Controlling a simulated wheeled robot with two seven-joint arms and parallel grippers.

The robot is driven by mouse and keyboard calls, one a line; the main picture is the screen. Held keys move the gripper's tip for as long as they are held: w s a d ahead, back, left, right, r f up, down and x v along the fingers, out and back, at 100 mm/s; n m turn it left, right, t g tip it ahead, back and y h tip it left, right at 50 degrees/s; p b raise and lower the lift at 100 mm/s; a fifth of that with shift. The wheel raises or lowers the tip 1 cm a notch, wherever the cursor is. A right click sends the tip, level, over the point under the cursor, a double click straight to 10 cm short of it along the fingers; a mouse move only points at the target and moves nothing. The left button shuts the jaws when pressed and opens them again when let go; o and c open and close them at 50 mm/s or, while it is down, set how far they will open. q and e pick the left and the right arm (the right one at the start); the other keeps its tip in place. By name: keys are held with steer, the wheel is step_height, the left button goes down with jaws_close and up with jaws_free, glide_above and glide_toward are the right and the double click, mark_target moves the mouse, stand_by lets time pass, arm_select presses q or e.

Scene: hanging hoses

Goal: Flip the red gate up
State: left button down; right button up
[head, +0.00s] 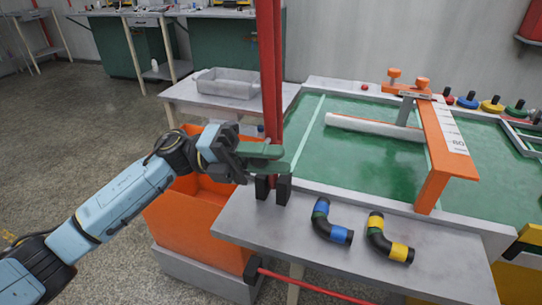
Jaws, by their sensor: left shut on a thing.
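Two long red upright tubes (271,70) come down from the top of the picture, side by side. Black end pieces (283,189) show below them at the table's left edge. My left gripper (268,160) reaches in from the left with green fingers and is shut at the lower part of the red tubes. Its fingers hide part of them. A thin red bar (315,286) runs low under the table's front edge, from the orange bin side toward the right. I cannot tell for sure which red part is the gate. My right gripper is not in view.
An orange bin (170,222) stands under my left forearm. The grey table (345,255) carries two bent black hose pieces, one with blue bands (331,222) and one with yellow bands (388,238). An orange frame (446,150) stands over the green mat (370,160).

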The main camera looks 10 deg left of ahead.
arm_select(q)
steer(key=shift+f, duration=0.1)
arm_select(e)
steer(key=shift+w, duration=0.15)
arm_select(q)
steer(key=c, duration=1.1)
jaws_free()
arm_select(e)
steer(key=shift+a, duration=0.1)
arm_select(q)
steer(key=p+v, duration=0.1)
steer(key=v, duration=1.2)
steer(key=shift+a, duration=0.2)
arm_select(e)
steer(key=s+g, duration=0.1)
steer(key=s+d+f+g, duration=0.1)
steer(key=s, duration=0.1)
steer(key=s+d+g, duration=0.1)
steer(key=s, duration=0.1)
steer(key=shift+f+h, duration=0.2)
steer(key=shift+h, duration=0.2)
arm_select(q)
steer(key=shift+s, duration=0.1)
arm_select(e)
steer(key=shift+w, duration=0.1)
